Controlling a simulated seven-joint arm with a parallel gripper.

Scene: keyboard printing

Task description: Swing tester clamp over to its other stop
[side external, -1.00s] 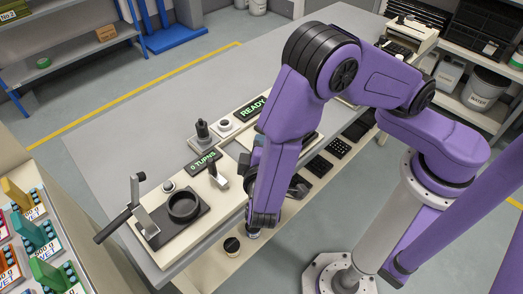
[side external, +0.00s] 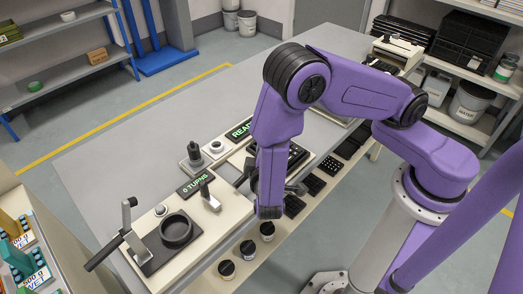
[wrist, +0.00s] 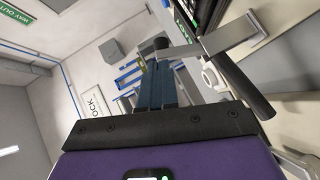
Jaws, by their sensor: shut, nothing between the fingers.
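The fixture at the front left of the bench has a black plate and a dark ring (side external: 176,230). A lever with a bare metal bracket (side external: 134,238) and a long black handle (side external: 103,253) stands at its left; it may be the tester clamp. A smaller upright metal post with a dark top (side external: 208,195) stands behind the ring. In the wrist view my gripper (wrist: 160,68) has its fingers together and empty. A metal bar with a black knob (wrist: 212,40) and a black handle (wrist: 238,82) show close beside the fingers. I cannot tell whether they touch. My arm largely hides the gripper in the side view.
A "0 TURNS" display (side external: 195,184), a "READY" display (side external: 239,130) and a knobbed post (side external: 194,154) stand along the bench. Several jars (side external: 248,249) and black keypads (side external: 313,184) line its front ledge. The grey bench top (side external: 120,165) behind is clear.

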